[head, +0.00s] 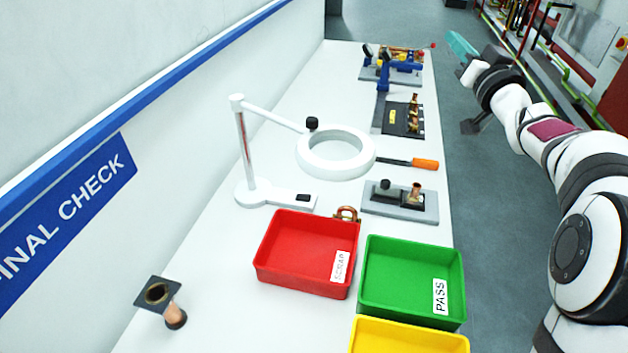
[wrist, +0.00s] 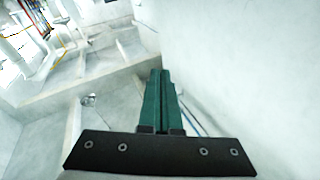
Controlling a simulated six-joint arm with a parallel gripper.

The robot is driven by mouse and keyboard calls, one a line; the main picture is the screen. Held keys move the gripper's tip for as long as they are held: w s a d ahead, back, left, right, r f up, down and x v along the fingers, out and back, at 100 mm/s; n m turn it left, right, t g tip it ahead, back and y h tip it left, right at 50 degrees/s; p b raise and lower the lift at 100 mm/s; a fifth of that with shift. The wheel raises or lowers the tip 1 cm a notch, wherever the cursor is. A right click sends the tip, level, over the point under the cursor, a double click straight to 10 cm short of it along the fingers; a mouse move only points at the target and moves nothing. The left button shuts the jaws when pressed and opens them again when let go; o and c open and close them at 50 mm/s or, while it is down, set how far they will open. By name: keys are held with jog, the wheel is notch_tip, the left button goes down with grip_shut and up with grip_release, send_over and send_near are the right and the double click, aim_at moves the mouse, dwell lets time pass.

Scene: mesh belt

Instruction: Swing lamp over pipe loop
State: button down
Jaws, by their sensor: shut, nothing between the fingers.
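The lamp (head: 308,156) in the head view is white, with a ring-shaped head on a jointed arm, a black knob and an upright post on a white base. Its ring hangs over the middle of the white table. A small copper pipe loop (head: 347,213) lies behind the red tray, to the front of the ring and outside it as seen here. My gripper (head: 461,46) is at the far right, beyond the table's right edge and well apart from the lamp. In the wrist view its green fingers (wrist: 160,100) are together with nothing between them.
Red SCRAP (head: 300,254), green PASS (head: 412,282) and yellow (head: 405,338) trays fill the table's front. A grey fixture (head: 400,206), an orange-handled tool (head: 424,164) and a blue clamp fixture (head: 390,72) line the right side. A copper fitting (head: 160,300) stands front left.

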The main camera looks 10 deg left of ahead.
jog(key=s+d+f+m+g+h, duration=0.3)
jog(key=s+f+m+h, duration=0.15)
jog(key=s, duration=0.25)
jog(key=s+d+f+m+g+h, duration=0.3)
jog(key=s+f+h, duration=0.2)
jog(key=s+f, duration=0.15)
jog(key=s+a+f+g+y, duration=0.2)
jog(key=s+a+f+g, duration=0.3)
jog(key=s, duration=0.5)
jog(key=s+a+f+g+y, duration=0.2)
jog(key=s+a+f, duration=0.45)
jog(key=s, duration=0.35)
jog(key=m+t+h, duration=0.8)
jog(key=m+t, duration=0.3)
jog(key=m, duration=0.5)
send_near(316, 177)
jog(key=x, duration=0.6)
jog(key=shift+w+d, duration=0.2)
jog(key=shift+w, duration=0.2)
